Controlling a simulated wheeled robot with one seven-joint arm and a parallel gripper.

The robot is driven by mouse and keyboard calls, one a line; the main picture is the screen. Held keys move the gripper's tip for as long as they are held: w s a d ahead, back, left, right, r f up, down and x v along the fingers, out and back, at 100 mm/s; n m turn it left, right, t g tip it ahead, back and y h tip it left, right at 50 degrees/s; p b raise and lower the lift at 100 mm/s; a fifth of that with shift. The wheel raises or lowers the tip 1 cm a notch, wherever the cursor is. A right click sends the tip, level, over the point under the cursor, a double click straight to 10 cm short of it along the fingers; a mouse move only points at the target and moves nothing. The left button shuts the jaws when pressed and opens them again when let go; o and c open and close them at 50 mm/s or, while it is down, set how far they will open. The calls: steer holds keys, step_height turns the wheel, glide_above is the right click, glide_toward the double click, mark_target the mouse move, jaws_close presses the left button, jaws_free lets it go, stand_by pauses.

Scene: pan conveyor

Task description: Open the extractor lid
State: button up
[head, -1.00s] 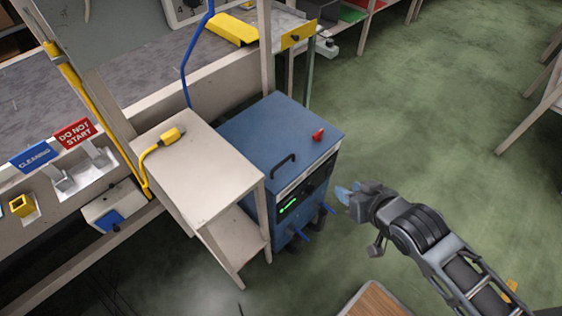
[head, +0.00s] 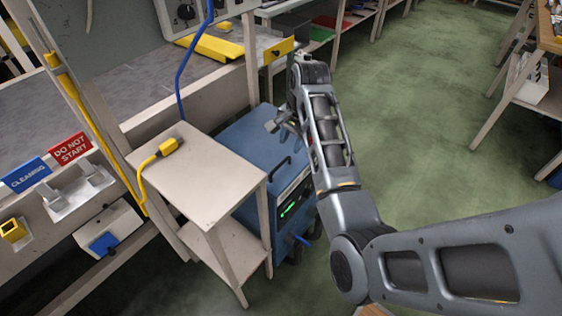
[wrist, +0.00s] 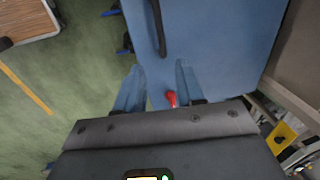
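The extractor (head: 252,202) is a blue box with a flat blue lid (head: 240,143) that lies closed. A black bar handle (head: 279,167) is on the lid near its front; it also shows at the top of the wrist view (wrist: 158,28). My gripper (head: 277,126) is above the lid, partly hidden by my wrist. In the wrist view my gripper (wrist: 160,78) has its two bluish fingers apart, with nothing held between them.
A beige side table (head: 200,185) with a yellow plug and cable (head: 160,158) stands just left of the extractor. A beige post (head: 252,65) rises behind it, with a blue hose (head: 182,75) nearby. Green floor (head: 410,110) is clear to the right.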

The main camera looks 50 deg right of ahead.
mark_target(284, 160)
steer(key=shift+a+x, duration=0.15)
steer(key=shift+x, duration=1.7)
steer(key=shift+a+x, duration=0.1)
steer(key=shift+x, duration=1.75)
steer(key=shift+w, duration=0.15)
steer(key=shift+c, duration=0.5)
jaws_close()
